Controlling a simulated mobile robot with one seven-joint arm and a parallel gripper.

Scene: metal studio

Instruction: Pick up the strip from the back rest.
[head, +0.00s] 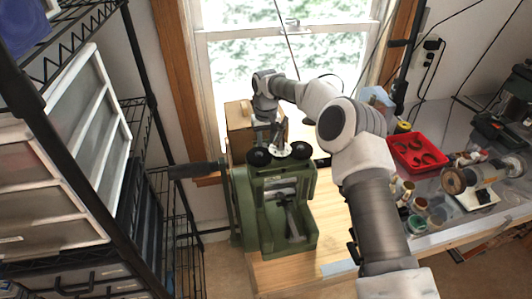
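A green rolling mill (247,205) stands at the front left of the wooden workbench, with two black knobs and a pale disc on its top. A dark crank handle (197,169) sticks out to its left. My arm reaches over the bench, and my gripper (272,140) points down just behind the top of the mill. Its fingertips are small and partly hidden by the mill, so their opening does not show. I cannot make out the strip or the back rest; the far side of the mill is hidden. A grey metal piece (291,219) lies in the mill's front bed.
A brown wooden box (240,130) stands behind the mill by the window. A red tray (418,153) and several small jars lie right of my arm, with a spool machine (475,185) beyond. A black wire shelf with white drawers (90,110) fills the left.

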